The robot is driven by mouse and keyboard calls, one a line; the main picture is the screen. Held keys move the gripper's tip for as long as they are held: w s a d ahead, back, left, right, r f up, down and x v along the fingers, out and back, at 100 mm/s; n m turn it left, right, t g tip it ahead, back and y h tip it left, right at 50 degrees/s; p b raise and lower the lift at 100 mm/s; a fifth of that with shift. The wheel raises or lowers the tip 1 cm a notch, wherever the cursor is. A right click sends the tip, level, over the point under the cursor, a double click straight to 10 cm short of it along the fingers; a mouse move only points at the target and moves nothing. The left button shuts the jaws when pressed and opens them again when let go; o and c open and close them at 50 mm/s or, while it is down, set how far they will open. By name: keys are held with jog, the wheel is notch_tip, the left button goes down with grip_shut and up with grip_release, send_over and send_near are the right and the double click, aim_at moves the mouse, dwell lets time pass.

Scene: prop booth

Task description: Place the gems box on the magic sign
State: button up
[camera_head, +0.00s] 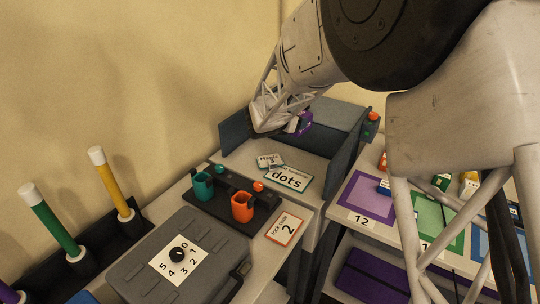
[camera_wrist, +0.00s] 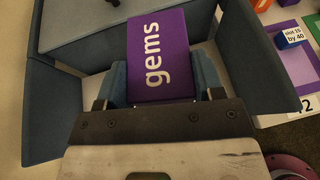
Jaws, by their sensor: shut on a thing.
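The gems box (camera_wrist: 140,55) is purple with white "gems" lettering and sits between the blue fingers of my gripper (camera_wrist: 163,85). My gripper is shut on it and holds it above the grey-walled booth. In the head view, the gems box (camera_head: 305,122) shows as a small purple block at the end of my gripper (camera_head: 296,124), partly hidden by the fingers. The magic sign is not visible in the wrist view.
Dark blue-grey panels (camera_head: 344,154) flank the booth. In front stand a teal cup (camera_head: 203,186) and an orange cup (camera_head: 242,208) on a dark rack. A "lock code 2" card (camera_head: 285,228) lies nearby. A grey case (camera_head: 150,262) is at the front; coloured mats (camera_head: 366,196) lie right.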

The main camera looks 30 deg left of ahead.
jog(key=s+a+n+y, duration=0.2)
jog(key=s+a, duration=0.2)
jog(key=a, duration=0.4)
notch_tip(320, 180, down, 5)
jog(key=shift+w+a, duration=0.1)
jog(key=shift+w, duration=0.05)
notch_tip(320, 180, down, 6)
dwell(0.4)
jog(key=shift+f, duration=0.25)
jog(key=shift+f, duration=1.75)
jog(key=shift+f, duration=0.1)
jog(key=o, duration=1)
